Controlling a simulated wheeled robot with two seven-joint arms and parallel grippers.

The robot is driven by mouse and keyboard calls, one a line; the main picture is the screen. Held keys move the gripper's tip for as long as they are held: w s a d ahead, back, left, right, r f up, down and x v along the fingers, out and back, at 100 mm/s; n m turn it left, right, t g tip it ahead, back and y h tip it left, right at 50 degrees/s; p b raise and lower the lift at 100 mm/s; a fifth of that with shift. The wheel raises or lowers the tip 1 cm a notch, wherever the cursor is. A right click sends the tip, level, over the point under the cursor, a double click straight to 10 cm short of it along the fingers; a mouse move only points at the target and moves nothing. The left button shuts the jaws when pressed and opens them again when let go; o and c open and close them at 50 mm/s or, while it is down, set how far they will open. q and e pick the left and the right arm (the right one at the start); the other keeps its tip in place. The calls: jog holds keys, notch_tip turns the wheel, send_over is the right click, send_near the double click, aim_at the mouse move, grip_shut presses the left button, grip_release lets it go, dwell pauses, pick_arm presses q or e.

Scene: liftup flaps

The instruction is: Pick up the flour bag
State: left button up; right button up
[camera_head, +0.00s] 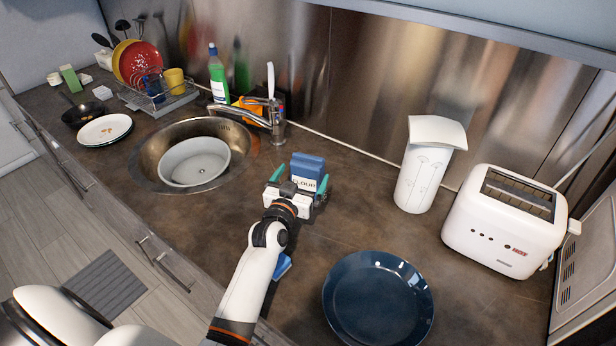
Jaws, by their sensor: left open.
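The flour bag (308,165) has a blue top and a white label reading "FLOUR". It stands upright on the dark counter, right of the sink. My left gripper (300,179) is open at the near side of the bag. Its two teal fingers show on the left and right of the bag. The gripper body hides the lower front of the bag, and I cannot tell whether the fingers touch it. My right gripper is not in view.
A dark blue plate (378,300) lies near the front. A white canister (422,180) and a white toaster (500,225) stand to the right. The sink (150,165) with its faucet (277,120) is to the left. A small blue object (283,265) lies beside my left arm.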

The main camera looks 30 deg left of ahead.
aim_at(310, 163)
pick_arm(q)
jog(key=shift+w+a, duration=0.1)
jog(key=shift+w, duration=0.4)
jog(key=shift+w+r, duration=0.15)
jog(key=shift+w, duration=0.35)
jog(key=w, duration=0.3)
jog(key=w+p, duration=0.1)
jog(key=shift+w+a+f, duration=0.15)
jog(key=shift+a+f, duration=0.1)
jog(key=shift+a, duration=0.05)
jog(key=shift+r, duration=0.1)
jog(key=c, duration=1.4)
